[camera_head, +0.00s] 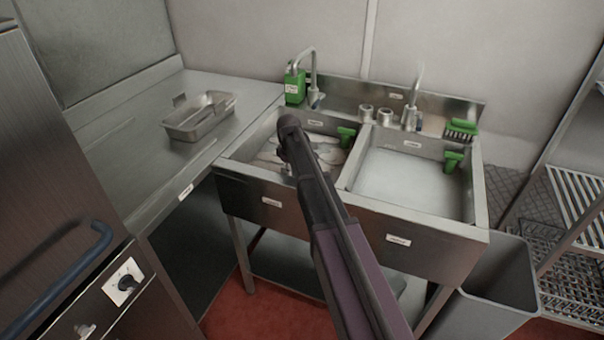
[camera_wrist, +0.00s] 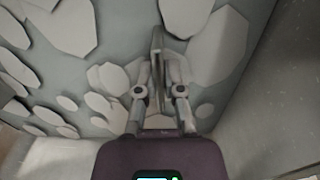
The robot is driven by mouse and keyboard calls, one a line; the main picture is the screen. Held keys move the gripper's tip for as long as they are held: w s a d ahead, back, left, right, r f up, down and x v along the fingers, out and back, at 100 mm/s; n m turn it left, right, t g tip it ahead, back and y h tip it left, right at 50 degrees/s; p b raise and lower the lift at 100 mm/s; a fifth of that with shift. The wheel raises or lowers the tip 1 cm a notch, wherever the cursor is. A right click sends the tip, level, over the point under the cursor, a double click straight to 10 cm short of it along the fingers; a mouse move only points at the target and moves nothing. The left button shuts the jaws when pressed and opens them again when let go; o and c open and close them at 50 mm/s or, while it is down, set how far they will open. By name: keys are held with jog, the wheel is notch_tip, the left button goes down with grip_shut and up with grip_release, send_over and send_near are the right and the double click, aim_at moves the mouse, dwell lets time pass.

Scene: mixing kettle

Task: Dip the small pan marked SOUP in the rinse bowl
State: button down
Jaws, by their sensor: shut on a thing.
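My gripper (camera_wrist: 158,70) is shut on a thin grey upright plate (camera_wrist: 157,42), seen nearly edge-on in the wrist view. Whatever the plate belongs to is hidden, and no SOUP mark can be read on it. The gripper is over the left sink bowl (camera_head: 238,168), where pale suds (camera_wrist: 217,45) float on grey water; in the head view my arm hides the jaws. The right sink bowl (camera_head: 474,212) holds a clear, pale surface without suds. The labels on both bowl fronts are too small to read. A small metal pan (camera_head: 184,131) with an upright tab stands on the left counter, its marking unreadable.
A divider (camera_head: 356,161) separates the bowls. Two taps (camera_head: 313,68) (camera_head: 415,92) rise behind them. A green bottle (camera_head: 295,88), green clips (camera_head: 346,137) and a green brush (camera_head: 461,128) sit around the rim. A grey bin (camera_head: 500,292) stands at right. The left counter (camera_head: 130,165) is mostly clear.

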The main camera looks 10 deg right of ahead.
jog(key=shift+r+p, duration=5)
jog(key=shift+r, duration=0.35)
